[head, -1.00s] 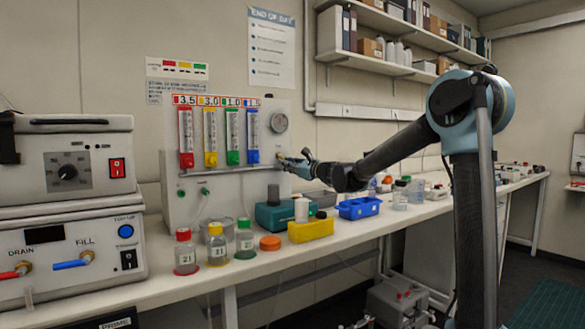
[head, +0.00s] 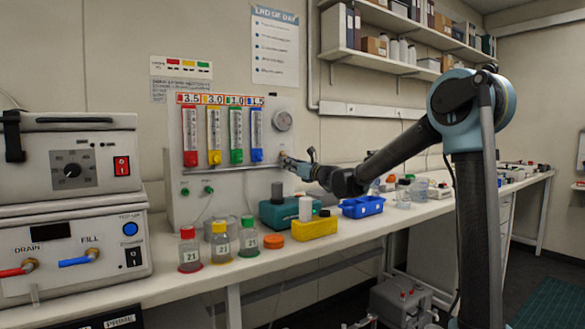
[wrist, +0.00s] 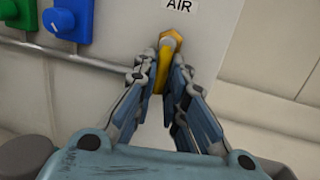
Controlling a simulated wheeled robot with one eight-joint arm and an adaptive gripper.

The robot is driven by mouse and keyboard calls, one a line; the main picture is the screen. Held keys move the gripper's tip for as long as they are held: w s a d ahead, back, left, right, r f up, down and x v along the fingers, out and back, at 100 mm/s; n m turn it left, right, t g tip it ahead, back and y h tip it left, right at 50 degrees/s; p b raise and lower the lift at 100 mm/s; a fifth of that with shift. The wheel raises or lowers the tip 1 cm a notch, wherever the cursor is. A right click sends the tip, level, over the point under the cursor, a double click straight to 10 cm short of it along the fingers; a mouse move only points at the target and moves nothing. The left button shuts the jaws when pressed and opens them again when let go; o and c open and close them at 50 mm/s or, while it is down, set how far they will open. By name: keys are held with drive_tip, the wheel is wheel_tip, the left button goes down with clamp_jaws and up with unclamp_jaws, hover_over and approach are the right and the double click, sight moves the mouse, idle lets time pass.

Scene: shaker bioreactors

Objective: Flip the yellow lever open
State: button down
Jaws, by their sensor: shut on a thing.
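The yellow lever (wrist: 164,62) is on the pale panel (wrist: 215,30), just under the "AIR" label in the wrist view. Its rounded top end is up and it hangs down between my fingers. My gripper (wrist: 161,80) is shut on the lever, with one finger on each side of it. In the head view my gripper (head: 286,160) is at the lower right of the flowmeter panel (head: 271,100). The lever itself is hardly visible there behind the fingertips.
A blue knob (wrist: 63,20) and a green block (wrist: 18,15) are left of the lever, above a metal rail (wrist: 50,50). On the bench below stand a teal device (head: 275,216), a yellow rack (head: 316,229), a blue bin (head: 362,207) and several bottles.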

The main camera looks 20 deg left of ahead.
drive_tip(key=c, duration=1.6)
unclamp_jaws()
drive_tip(key=shift+c, duration=0.2)
drive_tip(key=shift+d, duration=0.1)
drive_tip(key=v, duration=1.1)
drive_tip(key=shift+d, duration=0.4)
drive_tip(key=shift+s, duration=0.2)
